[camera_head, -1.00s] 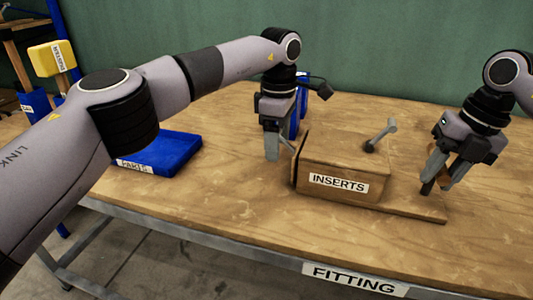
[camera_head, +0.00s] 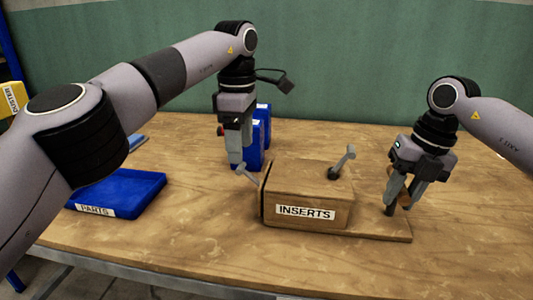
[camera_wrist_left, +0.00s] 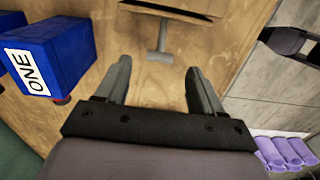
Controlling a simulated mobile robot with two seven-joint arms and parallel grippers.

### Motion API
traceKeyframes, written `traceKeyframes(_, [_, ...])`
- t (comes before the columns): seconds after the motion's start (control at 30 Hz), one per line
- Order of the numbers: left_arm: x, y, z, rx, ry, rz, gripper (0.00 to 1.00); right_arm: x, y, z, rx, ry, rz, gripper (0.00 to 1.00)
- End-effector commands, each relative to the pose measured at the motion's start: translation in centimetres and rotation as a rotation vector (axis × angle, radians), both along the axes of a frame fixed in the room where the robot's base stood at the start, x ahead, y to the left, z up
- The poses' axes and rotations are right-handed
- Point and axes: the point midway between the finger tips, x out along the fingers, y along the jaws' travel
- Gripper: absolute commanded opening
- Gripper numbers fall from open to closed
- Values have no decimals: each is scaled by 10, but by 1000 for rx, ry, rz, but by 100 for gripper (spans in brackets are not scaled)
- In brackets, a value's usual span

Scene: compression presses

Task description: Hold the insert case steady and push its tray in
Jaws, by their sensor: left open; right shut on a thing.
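The wooden insert case (camera_head: 312,190), labelled INSERTS, stands on a base board (camera_head: 385,232). A thin gap shows at its left end, where the tray front (camera_head: 264,203) seems to stand slightly out. A grey T-shaped handle (camera_head: 248,174) sticks out from that end; it also shows in the left wrist view (camera_wrist_left: 160,45). My left gripper (camera_head: 236,158) is open and empty, just above and behind the handle, apart from it; its spread fingers show in the wrist view (camera_wrist_left: 158,80). My right gripper (camera_head: 397,200) is shut on a brown post at the board's right end, mostly hidden by the fingers.
A grey lever (camera_head: 342,162) stands on the case top. Blue bins (camera_head: 263,130) stand close behind my left gripper; one is labelled ONE (camera_wrist_left: 55,50). A blue PARTS tray (camera_head: 125,193) lies at left. The table (camera_head: 200,230) is clear in front of the case.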

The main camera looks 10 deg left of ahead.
Motion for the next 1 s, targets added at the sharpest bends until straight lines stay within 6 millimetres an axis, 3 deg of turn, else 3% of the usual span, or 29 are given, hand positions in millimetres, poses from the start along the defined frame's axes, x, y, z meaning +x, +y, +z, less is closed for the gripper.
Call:
traceKeyframes(0.13, [0,0,0,0,0,0,68,0,1,0,1,1,2,0])
traceKeyframes(0.17, [0,0,0,0,0,0,68,0,1,0,1,1,2,36])
traceKeyframes(0.23, [0,0,0,0,0,0,68,0,1,0,1,1,2,59])
traceKeyframes(0.63, [0,0,0,0,0,0,68,0,-1,8,1,-2,0,60])
traceKeyframes(1.0, [0,0,0,0,0,0,68,0,-15,79,1,-4,-2,60])
